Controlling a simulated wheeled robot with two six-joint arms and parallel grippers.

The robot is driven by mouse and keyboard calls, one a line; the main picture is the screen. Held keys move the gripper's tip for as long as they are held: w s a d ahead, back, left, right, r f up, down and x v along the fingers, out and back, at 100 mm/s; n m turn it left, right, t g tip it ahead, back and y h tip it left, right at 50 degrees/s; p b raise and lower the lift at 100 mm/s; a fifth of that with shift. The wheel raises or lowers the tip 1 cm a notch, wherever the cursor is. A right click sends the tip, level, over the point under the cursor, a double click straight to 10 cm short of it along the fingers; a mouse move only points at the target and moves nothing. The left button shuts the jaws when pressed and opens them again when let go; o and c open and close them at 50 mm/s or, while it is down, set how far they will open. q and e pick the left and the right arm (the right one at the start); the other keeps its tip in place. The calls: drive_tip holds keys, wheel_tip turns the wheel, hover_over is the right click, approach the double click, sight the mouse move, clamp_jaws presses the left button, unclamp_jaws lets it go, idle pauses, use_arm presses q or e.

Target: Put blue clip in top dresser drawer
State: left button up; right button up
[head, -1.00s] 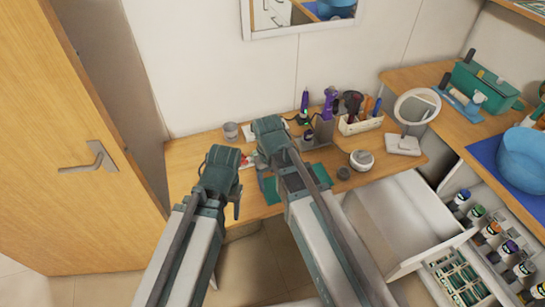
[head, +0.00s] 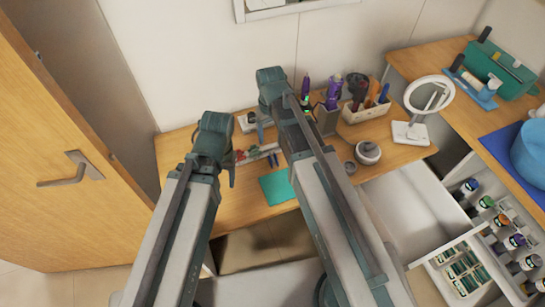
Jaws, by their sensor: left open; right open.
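My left gripper (head: 213,140) is over the left part of the wooden table, seen from behind. My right gripper (head: 271,92) is farther back, near the wall side of the table. Both are open, and their fingertips are mostly hidden by their own bodies. Small red and dark clip-like items (head: 269,157) lie on the table between the arms. They are too small to tell whether one is the blue clip. An open white drawer (head: 405,205) at the table's right front looks empty in its visible part; my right arm covers its left side.
A green mat (head: 278,187) lies on the table. A tool holder (head: 366,112), a round mirror (head: 430,95) and a grey jar (head: 367,153) stand to the right. Another drawer, with bottles (head: 487,203) and a tray (head: 462,268), is open at right. A wooden door (head: 60,170) stands left.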

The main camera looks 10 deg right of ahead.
use_arm(q)
drive_tip(key=b, duration=0.8)
hover_over(229, 205)
drive_tip(key=f, duration=0.8)
drive_tip(key=shift+d+f, duration=0.2)
drive_tip(key=shift+f, duration=0.15)
use_arm(e)
wheel_tip(229, 205, down, 9)
drive_tip(key=shift+r, duration=0.15)
use_arm(q)
wheel_tip(229, 205, down, 5)
drive_tip(key=b, duration=0.5)
drive_tip(key=shift+f+b, duration=0.15)
drive_tip(key=shift+b, duration=0.2)
use_arm(e)
drive_tip(key=f, duration=0.5)
drive_tip(key=shift+w+d+f, duration=0.1)
drive_tip(key=shift+d+f, duration=0.05)
drive_tip(key=shift+d, duration=0.25)
clamp_jaws()
